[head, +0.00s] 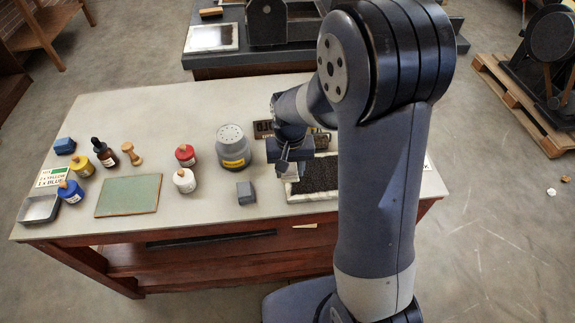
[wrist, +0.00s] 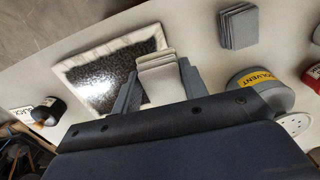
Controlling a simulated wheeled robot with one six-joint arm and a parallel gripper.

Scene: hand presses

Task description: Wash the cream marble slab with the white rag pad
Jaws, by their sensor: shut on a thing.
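The cream marble slab (head: 300,196) lies on the right part of the table, partly behind my arm. Its pale border shows around a dark, speckled black face; in the wrist view the slab (wrist: 72,75) has a bright glossy patch on that face. My gripper (head: 286,164) is over the slab's left part in the head view. In the wrist view my gripper (wrist: 160,86) is shut on the white rag pad (wrist: 157,64), a pale layered block between the two fingers. The pad overlaps the slab's edge in that view; I cannot tell whether they touch.
A grey pad stack (head: 245,191) and a solvent can (head: 233,147) stand left of the slab. Further left are red (head: 185,155) and white (head: 184,180) jars, a green plate (head: 127,196), a brown bottle (head: 103,152) and a metal tray (head: 40,209). The table's back left is clear.

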